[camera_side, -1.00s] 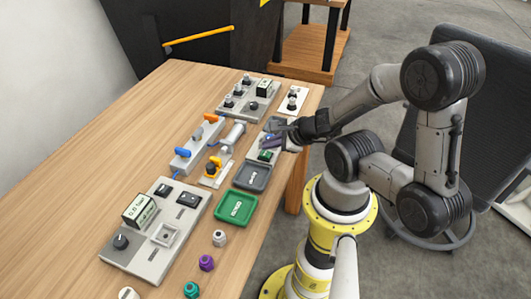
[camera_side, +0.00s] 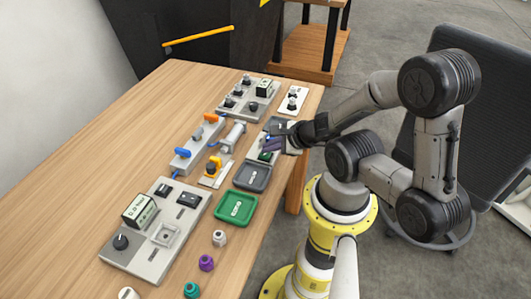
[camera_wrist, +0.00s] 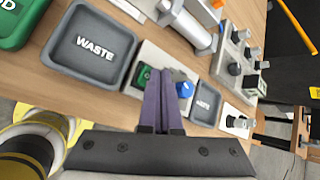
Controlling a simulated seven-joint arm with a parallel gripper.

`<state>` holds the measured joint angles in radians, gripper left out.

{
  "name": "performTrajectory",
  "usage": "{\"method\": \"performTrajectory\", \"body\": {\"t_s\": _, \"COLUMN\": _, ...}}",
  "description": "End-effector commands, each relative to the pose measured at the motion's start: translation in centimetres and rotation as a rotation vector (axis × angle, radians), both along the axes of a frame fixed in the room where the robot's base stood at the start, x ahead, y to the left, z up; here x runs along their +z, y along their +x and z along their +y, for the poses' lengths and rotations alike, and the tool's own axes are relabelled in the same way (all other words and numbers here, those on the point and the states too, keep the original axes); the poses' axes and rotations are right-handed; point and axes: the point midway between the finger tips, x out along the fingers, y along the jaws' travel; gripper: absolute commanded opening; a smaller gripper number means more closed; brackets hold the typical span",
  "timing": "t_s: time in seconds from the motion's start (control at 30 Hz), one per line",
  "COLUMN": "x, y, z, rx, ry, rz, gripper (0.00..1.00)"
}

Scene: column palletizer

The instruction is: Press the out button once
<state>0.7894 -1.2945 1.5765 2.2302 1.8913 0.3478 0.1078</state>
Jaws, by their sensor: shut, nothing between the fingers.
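A small light panel (camera_side: 253,158) near the table's right edge carries a green button (camera_side: 265,156) and a blue one. In the wrist view the green button (camera_wrist: 144,77) is left of my fingertips and the blue button (camera_wrist: 185,88) is right of them. I cannot read any label that says which is the out button. My gripper (camera_side: 267,145) has purple fingers, closed together and empty, and reaches over this panel. In the wrist view the fingertips (camera_wrist: 165,75) partly hide the panel between the two buttons. I cannot tell whether they touch it.
A grey waste tray (camera_wrist: 92,45) and a green tray (camera_side: 236,211) lie in front of the panel. A second small grey tray (camera_wrist: 205,104) lies beyond it. Panels with knobs (camera_side: 250,98) and a valve pipe (camera_side: 233,135) stand close by. The table's left side is clear.

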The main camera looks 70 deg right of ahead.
Motion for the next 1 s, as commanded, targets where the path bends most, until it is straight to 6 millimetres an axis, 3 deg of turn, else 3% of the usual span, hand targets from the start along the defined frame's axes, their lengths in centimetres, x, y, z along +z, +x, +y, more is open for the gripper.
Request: {"method": "performTrajectory", "body": {"t_s": 1.0, "x": -1.4, "y": -0.2, "z": 0.2, "rx": -0.001, "ry": 0.006, "rz": 0.006, "gripper": 0.00}}
